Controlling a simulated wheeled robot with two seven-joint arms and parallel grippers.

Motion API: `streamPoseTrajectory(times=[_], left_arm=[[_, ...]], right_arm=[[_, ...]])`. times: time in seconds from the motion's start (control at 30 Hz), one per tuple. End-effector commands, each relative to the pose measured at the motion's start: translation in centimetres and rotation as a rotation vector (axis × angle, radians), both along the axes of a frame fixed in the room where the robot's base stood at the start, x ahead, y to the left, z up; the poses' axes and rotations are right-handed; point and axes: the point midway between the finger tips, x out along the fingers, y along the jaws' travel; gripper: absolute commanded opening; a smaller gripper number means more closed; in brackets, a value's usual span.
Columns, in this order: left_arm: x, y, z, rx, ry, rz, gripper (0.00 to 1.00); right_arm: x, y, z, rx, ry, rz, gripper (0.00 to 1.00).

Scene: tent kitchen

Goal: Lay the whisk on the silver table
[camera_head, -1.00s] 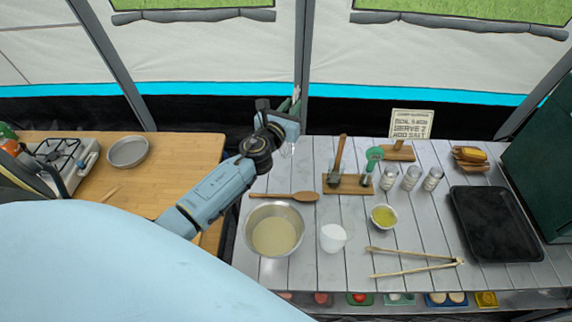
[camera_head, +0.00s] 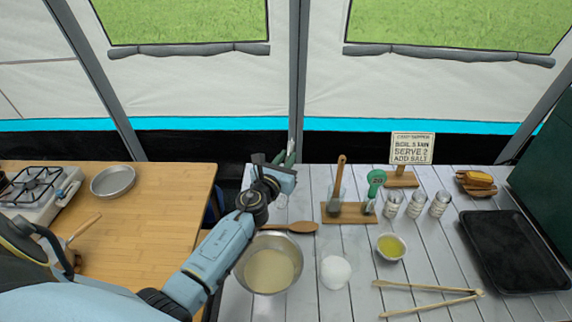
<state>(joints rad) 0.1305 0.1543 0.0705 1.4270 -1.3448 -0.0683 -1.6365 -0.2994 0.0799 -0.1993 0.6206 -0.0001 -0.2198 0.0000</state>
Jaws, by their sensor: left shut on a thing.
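My left gripper (camera_head: 280,172) is over the far left part of the pale grey planked table (camera_head: 425,262), which appears to be the silver table. It is shut on a thin upright thing that appears to be the whisk (camera_head: 282,198). Faint wire loops show just below the jaws, and a green handle end seems to show above them. The gripper hides most of the whisk. I cannot tell whether its wires touch the tabletop. My right gripper is out of view.
Close by are a metal bowl of batter (camera_head: 268,267), a wooden spoon (camera_head: 290,227) and a utensil stand (camera_head: 350,212). Shakers (camera_head: 415,205), a white cup (camera_head: 335,271), a yellow-filled bowl (camera_head: 391,247), tongs (camera_head: 430,290) and a black tray (camera_head: 510,250) stand farther right.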

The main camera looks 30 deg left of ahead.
Motion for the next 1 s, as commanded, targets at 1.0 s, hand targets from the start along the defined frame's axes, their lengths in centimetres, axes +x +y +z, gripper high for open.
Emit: streamPoseTrajectory(times=[1.0], left_arm=[[-0.95,-0.14,0.16,0.001,0.001,-0.001,0.40]], right_arm=[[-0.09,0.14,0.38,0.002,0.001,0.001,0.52]])
